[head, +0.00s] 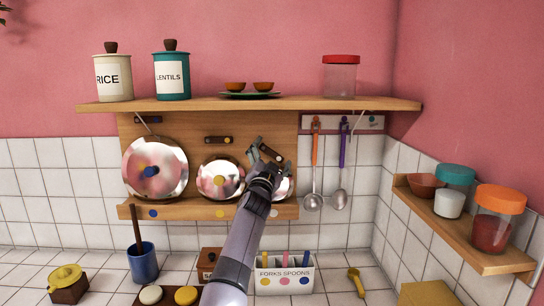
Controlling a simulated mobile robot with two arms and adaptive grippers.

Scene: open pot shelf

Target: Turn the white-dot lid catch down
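My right gripper (268,154) reaches up from below in front of the right end of the wooden lid rack (180,208). Its fingers look spread, one on each side of the white-dot lid catch (269,153), a small dark bar that sits tilted, its right end lower. I cannot tell whether the fingers touch it. The lid (287,187) under this catch is mostly hidden behind my gripper and wrist. A white dot (274,213) marks the rack's lower rail below it. My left gripper is not in view.
The middle catch (218,140) lies level above the yellow-dot lid (220,179). The blue-dot lid (155,168) hangs at left under its own catch (148,119). Ladles (313,201) hang close on the right. The shelf (245,104) overhangs above. A cutlery box (284,275) stands below.

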